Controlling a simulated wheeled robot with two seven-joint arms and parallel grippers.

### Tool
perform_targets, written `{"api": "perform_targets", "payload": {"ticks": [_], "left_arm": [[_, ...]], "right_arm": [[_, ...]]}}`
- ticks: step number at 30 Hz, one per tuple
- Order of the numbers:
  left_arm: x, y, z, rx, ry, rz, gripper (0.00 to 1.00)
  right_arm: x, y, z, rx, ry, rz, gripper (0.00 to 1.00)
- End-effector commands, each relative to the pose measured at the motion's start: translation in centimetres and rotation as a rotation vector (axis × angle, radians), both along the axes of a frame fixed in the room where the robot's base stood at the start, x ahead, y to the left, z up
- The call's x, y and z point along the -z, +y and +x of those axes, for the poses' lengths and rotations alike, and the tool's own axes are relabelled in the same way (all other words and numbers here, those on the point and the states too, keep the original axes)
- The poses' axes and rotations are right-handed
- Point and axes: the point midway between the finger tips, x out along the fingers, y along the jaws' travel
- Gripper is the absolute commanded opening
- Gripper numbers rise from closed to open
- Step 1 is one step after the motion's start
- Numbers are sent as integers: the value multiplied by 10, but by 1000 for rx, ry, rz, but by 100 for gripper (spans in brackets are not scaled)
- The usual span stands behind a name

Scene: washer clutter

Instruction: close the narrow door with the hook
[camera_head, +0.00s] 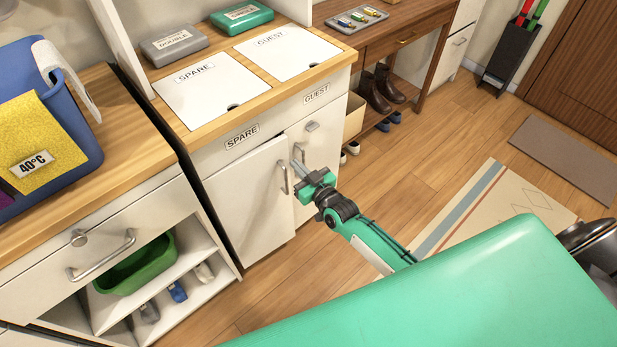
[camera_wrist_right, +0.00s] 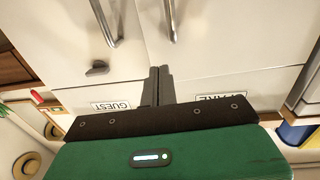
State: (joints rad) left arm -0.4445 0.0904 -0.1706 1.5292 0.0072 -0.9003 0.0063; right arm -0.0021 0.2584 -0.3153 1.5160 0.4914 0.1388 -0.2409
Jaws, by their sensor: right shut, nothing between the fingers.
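The white cabinet has two front doors. The narrow door (camera_head: 324,148), under the GUEST label, carries a small grey hook (camera_head: 312,126) near its top and a bar handle; the hook also shows in the right wrist view (camera_wrist_right: 97,67). The wider door (camera_head: 240,200), under the SPARE label, seems to stand slightly ajar, with a dark gap along its top. Whether the narrow door is fully flush I cannot tell. My right gripper (camera_head: 299,168) is shut and empty in front of the doors, near their handles; its fingertips (camera_wrist_right: 160,72) point at the door fronts. My left gripper is out of view.
A blue basket (camera_head: 75,125) stands on the left counter, above open shelves with a green tub (camera_head: 140,265). Boots (camera_head: 383,88) stand under the desk at right. Bare wooden floor (camera_head: 400,190) lies right of the cabinet. My green body covers the lower right.

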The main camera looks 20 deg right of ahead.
Motion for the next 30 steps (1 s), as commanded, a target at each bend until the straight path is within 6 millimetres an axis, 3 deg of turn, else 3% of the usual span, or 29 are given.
{"api": "perform_targets", "payload": {"ticks": [3,9,26,30], "left_arm": [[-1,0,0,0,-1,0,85],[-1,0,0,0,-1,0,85],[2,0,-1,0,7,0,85],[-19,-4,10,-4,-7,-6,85]], "right_arm": [[-1,5,19,0,-1,-2,0],[0,10,36,0,0,-1,0],[1,12,46,0,-1,-1,0],[2,13,59,0,-1,-2,0]]}}
